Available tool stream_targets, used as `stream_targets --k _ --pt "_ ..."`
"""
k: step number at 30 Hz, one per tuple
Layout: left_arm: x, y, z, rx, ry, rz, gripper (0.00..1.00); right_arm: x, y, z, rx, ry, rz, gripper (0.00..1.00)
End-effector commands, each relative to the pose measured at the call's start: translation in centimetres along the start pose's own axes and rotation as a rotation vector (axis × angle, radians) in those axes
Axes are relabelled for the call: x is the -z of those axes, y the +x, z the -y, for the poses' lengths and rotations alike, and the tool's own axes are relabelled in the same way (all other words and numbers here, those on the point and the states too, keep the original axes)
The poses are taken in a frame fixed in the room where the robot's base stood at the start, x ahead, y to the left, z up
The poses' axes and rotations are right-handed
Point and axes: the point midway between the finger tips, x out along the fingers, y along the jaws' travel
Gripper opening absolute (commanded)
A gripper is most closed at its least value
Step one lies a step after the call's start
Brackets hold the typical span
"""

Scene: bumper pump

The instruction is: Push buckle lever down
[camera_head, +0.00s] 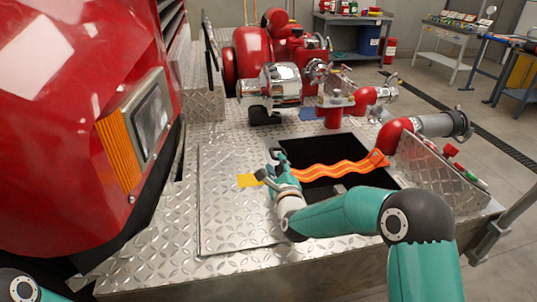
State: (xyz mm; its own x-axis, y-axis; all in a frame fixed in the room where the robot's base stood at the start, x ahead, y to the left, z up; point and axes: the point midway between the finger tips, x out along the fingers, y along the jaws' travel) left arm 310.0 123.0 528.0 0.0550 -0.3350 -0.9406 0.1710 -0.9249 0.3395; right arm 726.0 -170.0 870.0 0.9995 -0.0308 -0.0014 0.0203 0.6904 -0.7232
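The orange strap (345,169) runs in waves across the dark square opening, from beside my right gripper to an orange end piece by the red pipe elbow. I cannot make out a separate buckle lever; my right gripper may hide it. My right gripper (268,164) is at the strap's left end, over the left edge of the opening. Its two fingertips point left and stand apart, with nothing visible between them. Whether it touches the strap is unclear. My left gripper is out of view; only part of my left arm shows at the bottom left corner.
A yellow patch (250,181) lies on the diamond-plate deck (228,220) just left of my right gripper. The red truck front (75,110) fills the left. Red and chrome pump fittings (275,82) stand behind the opening, and a red pipe elbow (394,133) stands right of it.

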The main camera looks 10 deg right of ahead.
Motion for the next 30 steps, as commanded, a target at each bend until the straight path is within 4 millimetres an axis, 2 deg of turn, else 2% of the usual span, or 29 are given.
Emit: stream_targets --k 1,3,9,15,28,30 --pt "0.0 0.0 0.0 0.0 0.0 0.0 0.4 0.9 0.0 -1.0 -0.004 0.0 -0.003 0.38" --pt "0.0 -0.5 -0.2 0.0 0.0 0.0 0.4 0.5 1.5 -0.5 0.002 0.001 0.001 0.38" --pt "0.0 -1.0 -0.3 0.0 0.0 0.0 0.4 0.6 4.8 -0.5 0.002 0.001 0.0 0.38" --pt "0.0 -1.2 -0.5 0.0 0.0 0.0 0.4 0.6 6.7 -0.6 0.001 0.001 0.0 0.38" --pt "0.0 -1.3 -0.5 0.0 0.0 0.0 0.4 0.6 7.4 -0.5 0.001 0.001 0.0 0.38" --pt "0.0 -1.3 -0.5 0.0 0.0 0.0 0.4 0.6 7.4 -0.5 0.001 0.001 0.0 0.28"
